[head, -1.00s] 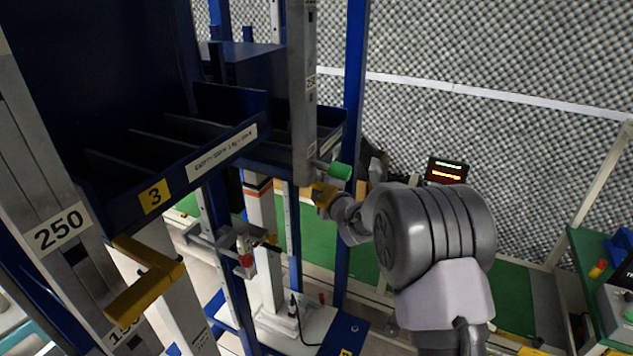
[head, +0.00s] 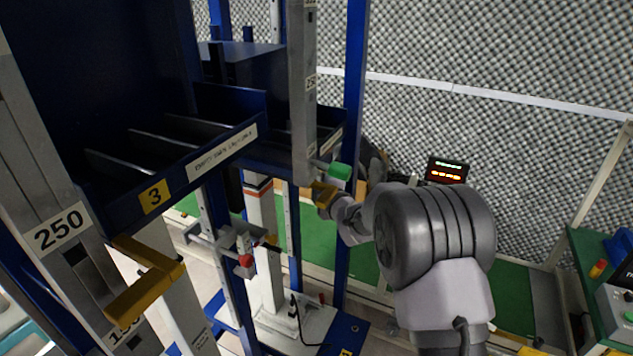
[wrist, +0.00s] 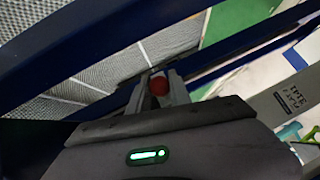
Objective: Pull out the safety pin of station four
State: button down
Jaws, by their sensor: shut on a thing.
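In the wrist view a red round knob (wrist: 159,86), apparently the head of the safety pin, sits between the fingertips of my gripper (wrist: 160,88). The fingers are shut on it. The pin's shaft and its hole are hidden, so I cannot tell how far in it sits. In the head view my gripper's fingers and this knob cannot be made out; my wrist is behind the far grey upright (head: 303,110), near a yellow handle (head: 322,195) and a green part (head: 339,172). No station number four is readable there.
Another red knob (head: 246,260) is lower on the rack. A blue post (head: 352,100) is close to my wrist. A lit display (head: 446,171) stands behind.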

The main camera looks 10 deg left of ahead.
jog(key=d, duration=0.1)
jog(key=s+d+b, duration=0.1)
jog(key=d, duration=0.2)
jog(key=shift+s, duration=0.25)
jog(key=shift+d, duration=0.1)
jog(key=c, duration=1.2)
grip_release()
jog(key=p+v, duration=0.2)
jog(key=v, duration=1.5)
jog(key=shift+s, duration=0.2)
